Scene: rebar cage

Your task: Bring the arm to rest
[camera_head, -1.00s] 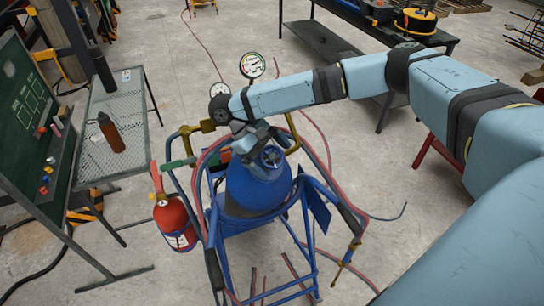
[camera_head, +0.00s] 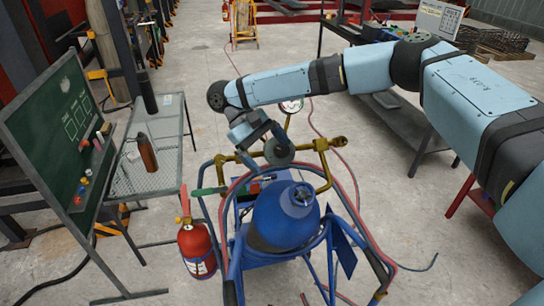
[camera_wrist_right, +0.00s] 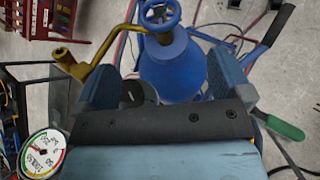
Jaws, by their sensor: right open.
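My right arm (camera_head: 370,75) reaches in from the right across the top of the head view, bent at the elbow. Its right gripper (camera_head: 264,147) hangs over the blue gas cylinder (camera_head: 283,222), near the brass fittings. In the right wrist view the two fingers of the right gripper (camera_wrist_right: 165,82) stand wide apart with nothing held between them. Beyond them are the blue cylinder (camera_wrist_right: 175,68) with its handwheel (camera_wrist_right: 160,12) and a brass fitting (camera_wrist_right: 85,62). My left gripper is in neither view.
A blue cart frame (camera_head: 345,250) with hoses surrounds the cylinder. A pressure gauge (camera_head: 291,105) is partly hidden behind my arm. A red extinguisher (camera_head: 196,250) hangs at left, near a mesh table (camera_head: 150,178) and chalkboard (camera_head: 58,135). A dark bench (camera_head: 395,125) stands behind my arm.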

